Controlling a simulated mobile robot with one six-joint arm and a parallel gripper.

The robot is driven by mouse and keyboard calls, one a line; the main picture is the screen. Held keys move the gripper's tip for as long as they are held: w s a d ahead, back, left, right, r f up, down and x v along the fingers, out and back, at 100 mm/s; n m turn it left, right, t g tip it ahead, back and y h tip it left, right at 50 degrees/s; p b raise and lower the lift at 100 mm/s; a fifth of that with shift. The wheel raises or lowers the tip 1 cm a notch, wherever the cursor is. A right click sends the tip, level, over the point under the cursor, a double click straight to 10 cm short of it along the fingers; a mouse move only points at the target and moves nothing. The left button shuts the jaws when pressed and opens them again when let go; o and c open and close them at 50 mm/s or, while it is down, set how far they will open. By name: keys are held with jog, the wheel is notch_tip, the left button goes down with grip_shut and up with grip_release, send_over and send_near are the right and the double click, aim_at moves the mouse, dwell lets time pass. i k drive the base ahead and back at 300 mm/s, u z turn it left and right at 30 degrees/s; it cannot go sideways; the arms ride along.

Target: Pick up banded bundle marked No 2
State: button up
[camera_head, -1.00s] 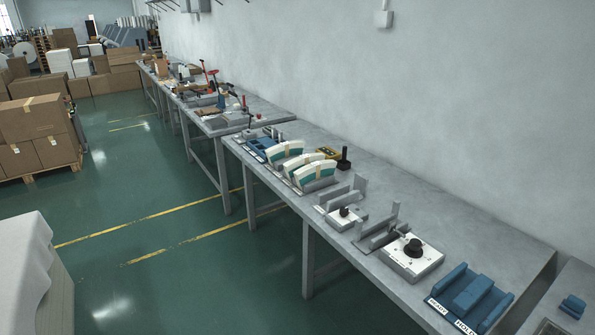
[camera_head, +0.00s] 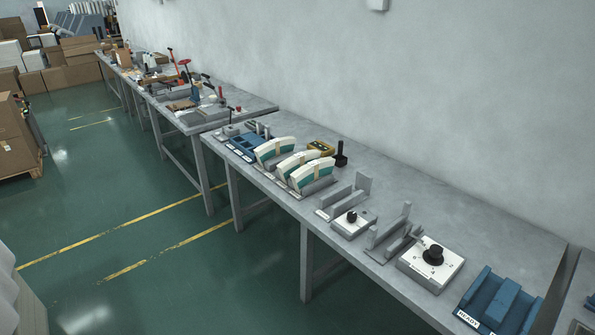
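Three curved bundles with cream tops, teal lower faces and tan bands stand in a row on the grey bench (camera_head: 405,195), in a grey holder. They are a left bundle (camera_head: 272,152), a middle bundle (camera_head: 292,166) and a right bundle (camera_head: 311,177). Small pale labels lie along the holder's front edge, but their numbers are too small to read, so I cannot tell which bundle is No 2. My gripper is not in view.
A blue tray (camera_head: 248,143) sits left of the bundles, with a yellow box (camera_head: 321,148) and black-handled tool (camera_head: 340,155) behind. Grey fixtures with black knobs (camera_head: 433,256) and a blue READY tray (camera_head: 492,300) stand to the right. Green floor (camera_head: 160,225) in front is clear.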

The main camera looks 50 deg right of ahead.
aim_at(315, 170)
jog(key=u, duration=0.2)
jog(key=i, duration=1.05)
jog(key=u, duration=0.05)
